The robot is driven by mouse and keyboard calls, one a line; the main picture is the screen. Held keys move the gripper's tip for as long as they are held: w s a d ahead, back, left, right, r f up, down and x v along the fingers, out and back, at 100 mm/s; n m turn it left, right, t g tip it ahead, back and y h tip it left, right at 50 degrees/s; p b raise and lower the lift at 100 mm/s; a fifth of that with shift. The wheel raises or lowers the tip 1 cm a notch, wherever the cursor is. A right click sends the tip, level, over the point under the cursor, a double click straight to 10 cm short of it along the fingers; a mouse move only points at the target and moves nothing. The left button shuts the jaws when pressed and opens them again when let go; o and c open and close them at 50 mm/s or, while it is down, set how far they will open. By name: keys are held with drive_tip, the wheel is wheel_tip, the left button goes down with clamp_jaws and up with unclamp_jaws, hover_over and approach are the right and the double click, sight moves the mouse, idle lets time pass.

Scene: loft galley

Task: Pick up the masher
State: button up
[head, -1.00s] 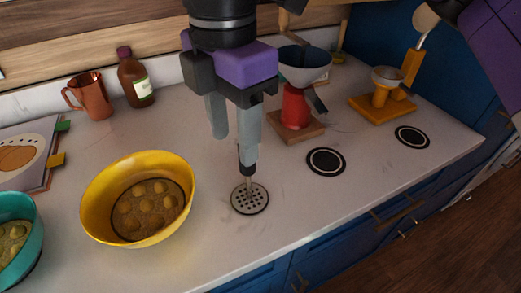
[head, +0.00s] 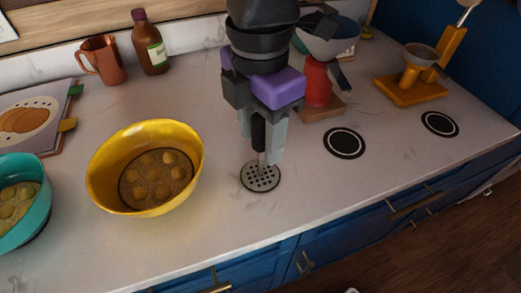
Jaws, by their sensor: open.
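The masher (head: 261,178) stands upright on the counter, its round perforated metal head flat on the surface. Its dark handle (head: 258,133) rises between the fingers of my gripper (head: 262,150). My gripper points down from above, with its fingers around the handle. The jaws are open. The upper end of the handle is hidden by the gripper, and I cannot tell whether a finger touches it.
A yellow bowl (head: 103,190) with lumpy food stands left of the masher. A teal bowl (head: 38,220) is at the left edge. A red stand with a grey funnel (head: 318,85) is close behind on the right. Two black discs (head: 345,142) (head: 440,123) lie on the counter (head: 310,195).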

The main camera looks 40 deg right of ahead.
drive_tip(key=shift+c, duration=0.2)
clamp_jaws()
drive_tip(key=shift+r, duration=0.1)
wheel_tip(320, 180, up, 20)
drive_tip(key=p, duration=0.3)
